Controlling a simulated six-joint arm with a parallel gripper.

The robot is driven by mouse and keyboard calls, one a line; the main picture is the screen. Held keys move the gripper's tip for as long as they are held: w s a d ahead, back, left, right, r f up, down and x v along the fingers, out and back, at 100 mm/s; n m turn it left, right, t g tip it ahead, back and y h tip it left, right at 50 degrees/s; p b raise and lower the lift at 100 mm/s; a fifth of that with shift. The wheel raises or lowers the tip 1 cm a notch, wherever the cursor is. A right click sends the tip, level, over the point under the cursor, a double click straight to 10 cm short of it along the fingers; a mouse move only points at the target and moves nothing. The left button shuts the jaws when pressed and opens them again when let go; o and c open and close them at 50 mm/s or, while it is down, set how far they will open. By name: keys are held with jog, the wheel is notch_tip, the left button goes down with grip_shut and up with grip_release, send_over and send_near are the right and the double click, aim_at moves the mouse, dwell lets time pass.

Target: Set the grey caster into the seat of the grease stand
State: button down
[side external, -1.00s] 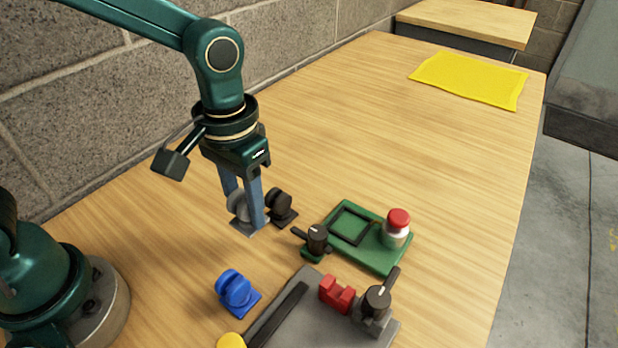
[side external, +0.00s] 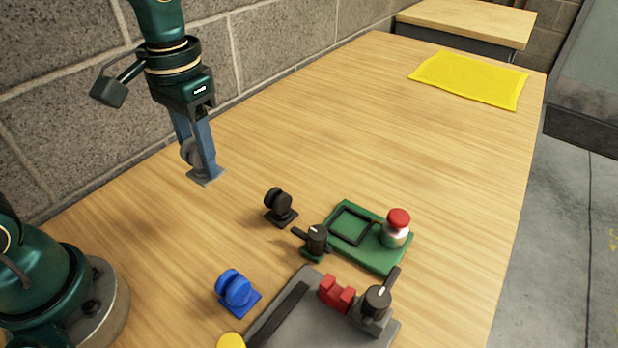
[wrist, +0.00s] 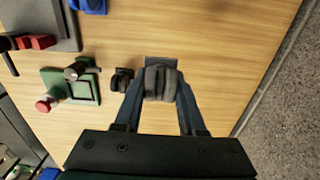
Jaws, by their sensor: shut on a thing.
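The grey caster (side external: 190,152) is between the fingers of my gripper (side external: 206,170), which is shut on it. Its flat plate (side external: 207,176) shows below the fingertips; I cannot tell whether it touches the table. In the wrist view the grey caster (wrist: 160,84) sits between the two fingers of my gripper (wrist: 161,90). The green board (side external: 375,252) with a square dark-edged frame (side external: 351,209) and a red-topped metal knob (side external: 397,228) lies to the right, apart from my gripper. I cannot tell for sure that it is the grease stand.
A black caster (side external: 279,204) and a blue caster (side external: 236,290) stand on the table. A grey fixture (side external: 300,325) with a red block (side external: 337,293) and a black-handled clamp (side external: 378,300) is at the front. A yellow cloth (side external: 468,80) lies far right. The table's middle is clear.

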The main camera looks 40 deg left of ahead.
jog(key=d+f, duration=0.2)
jog(key=d, duration=0.2)
jog(key=d+f, duration=0.2)
jog(key=d, duration=0.1)
jog(key=d+f, duration=0.3)
jog(key=d, duration=0.1)
jog(key=shift+s+d, duration=0.2)
jog(key=shift+d, duration=0.1)
jog(key=shift+f, duration=1.75)
jog(key=shift+f, duration=0.15)
jog(key=c, duration=0.5)
grip_release()
